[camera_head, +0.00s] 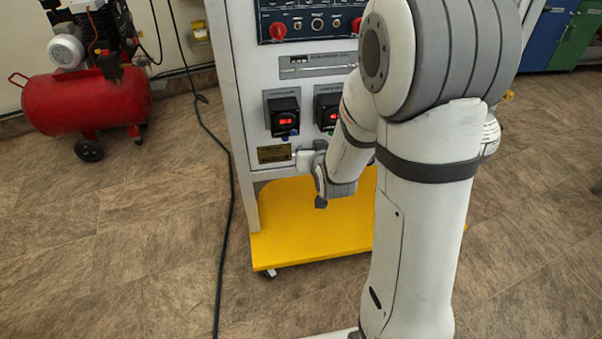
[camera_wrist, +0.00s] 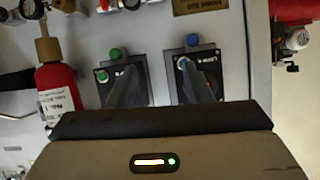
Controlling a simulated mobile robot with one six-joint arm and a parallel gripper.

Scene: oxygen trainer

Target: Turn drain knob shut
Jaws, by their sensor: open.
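Two dark control boxes with red displays are on the grey trainer panel in the head view, the left one with a blue knob (camera_head: 284,137) below it. The right box is partly behind my arm. In the wrist view, which is upside down, the green knobs (camera_wrist: 115,54) are on the left and the blue knobs (camera_wrist: 193,41) on the right. I cannot tell which is the drain knob. My gripper (camera_wrist: 156,66) is open and empty, its two grey fingers apart and pointing toward the panel. They cover parts of the boxes; contact cannot be told.
A red cylinder (camera_wrist: 56,88) with a brass valve and white label stands at left in the wrist view. A yellow base shelf (camera_head: 310,232) lies below the panel. A red compressor (camera_head: 85,105) and a black cable (camera_head: 226,200) are to the left. Tiled floor is open around.

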